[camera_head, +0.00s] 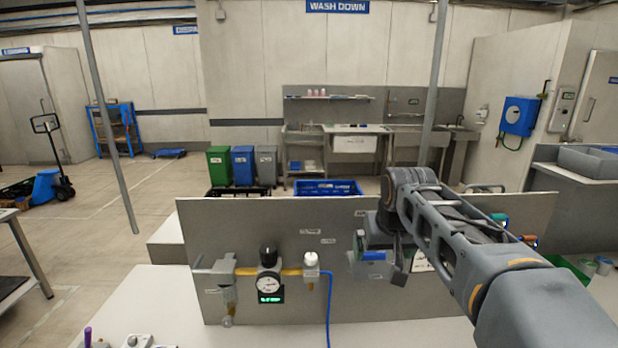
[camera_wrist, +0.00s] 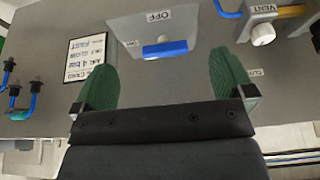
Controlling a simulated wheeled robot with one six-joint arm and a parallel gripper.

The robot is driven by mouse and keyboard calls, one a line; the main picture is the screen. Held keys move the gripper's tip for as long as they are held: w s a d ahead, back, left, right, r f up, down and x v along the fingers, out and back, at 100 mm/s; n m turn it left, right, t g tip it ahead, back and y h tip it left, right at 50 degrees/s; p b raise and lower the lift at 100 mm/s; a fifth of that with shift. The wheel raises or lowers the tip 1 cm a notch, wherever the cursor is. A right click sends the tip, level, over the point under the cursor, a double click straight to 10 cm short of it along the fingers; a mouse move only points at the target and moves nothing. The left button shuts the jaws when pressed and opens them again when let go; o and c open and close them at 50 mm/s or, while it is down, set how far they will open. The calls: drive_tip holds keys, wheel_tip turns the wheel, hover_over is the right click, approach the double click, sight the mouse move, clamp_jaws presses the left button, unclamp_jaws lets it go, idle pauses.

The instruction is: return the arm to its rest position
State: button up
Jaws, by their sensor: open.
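My arm reaches from the lower right of the head view to an upright grey panel (camera_head: 470,290). My gripper (camera_head: 385,262) is close in front of the panel, partly hidden by my wrist. In the wrist view my gripper (camera_wrist: 168,75) is open, with a green-padded finger on each side and nothing held between them. A blue handle (camera_wrist: 165,48) on a pale plate labelled OFF (camera_wrist: 153,15) lies beyond the gap between the fingers. The blue handle also shows in the head view (camera_head: 372,256), beside my gripper.
A gauge (camera_head: 268,284) with a black knob and a white-capped valve (camera_head: 311,262) with a blue hose stand on the panel to the left. A white label card (camera_wrist: 86,58) and blue hose fittings (camera_wrist: 14,92) show in the wrist view. A blue crate (camera_head: 328,188) stands behind the panel.

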drive_tip(key=s+f, duration=1.2)
drive_tip(key=s, duration=0.3)
drive_tip(key=shift+s+f, duration=0.25)
drive_tip(key=shift+f, duration=0.15)
idle(1.0)
